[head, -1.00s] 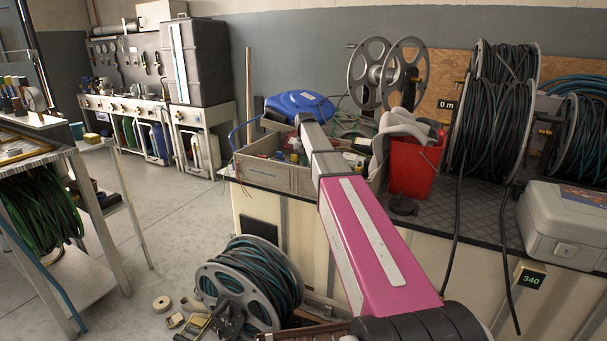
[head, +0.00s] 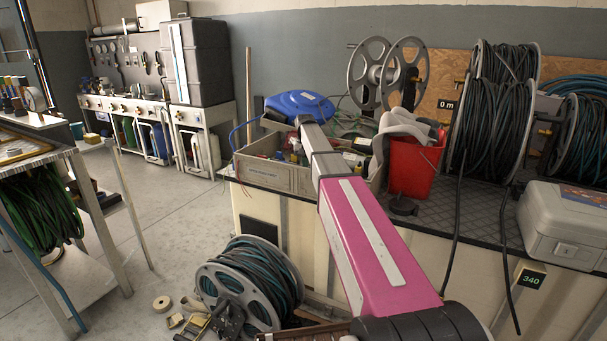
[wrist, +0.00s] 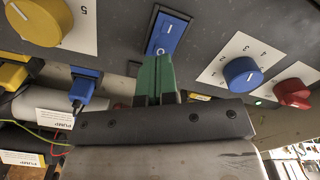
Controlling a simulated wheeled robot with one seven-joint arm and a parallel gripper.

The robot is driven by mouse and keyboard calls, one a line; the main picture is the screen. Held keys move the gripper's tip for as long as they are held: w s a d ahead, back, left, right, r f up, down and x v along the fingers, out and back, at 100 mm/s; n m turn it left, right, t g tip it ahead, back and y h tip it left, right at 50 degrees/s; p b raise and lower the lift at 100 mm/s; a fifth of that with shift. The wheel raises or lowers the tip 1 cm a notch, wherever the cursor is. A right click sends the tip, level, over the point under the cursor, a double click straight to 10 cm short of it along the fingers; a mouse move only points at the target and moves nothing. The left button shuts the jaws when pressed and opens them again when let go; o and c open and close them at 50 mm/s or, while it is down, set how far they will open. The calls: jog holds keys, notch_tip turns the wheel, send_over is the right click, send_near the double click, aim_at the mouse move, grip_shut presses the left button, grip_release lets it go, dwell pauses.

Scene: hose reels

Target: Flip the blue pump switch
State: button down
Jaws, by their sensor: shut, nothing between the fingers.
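The blue pump switch (wrist: 166,35) is a rocker marked I and O, set in a grey panel at the top middle of the wrist view. My gripper (wrist: 155,62) has green fingers, shut together and empty. Its fingertips are at the lower edge of the switch and overlap it in the picture. I cannot tell whether they touch it. In the head view the gripper and the switch are not visible; my pink arm reaches away over the bench.
In the wrist view, a blue knob (wrist: 242,74) and a red knob (wrist: 292,93) are right of the switch, and a yellow knob (wrist: 40,18) is left. A blue plug (wrist: 82,92) hangs below. In the head view, a grey crate (head: 262,178) and red bucket (head: 410,170) flank my arm.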

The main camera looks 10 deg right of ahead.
jog(key=shift+f, duration=0.9)
dwell(0.5)
jog(key=shift+r, duration=3.55)
jog(key=shift+s, duration=0.1)
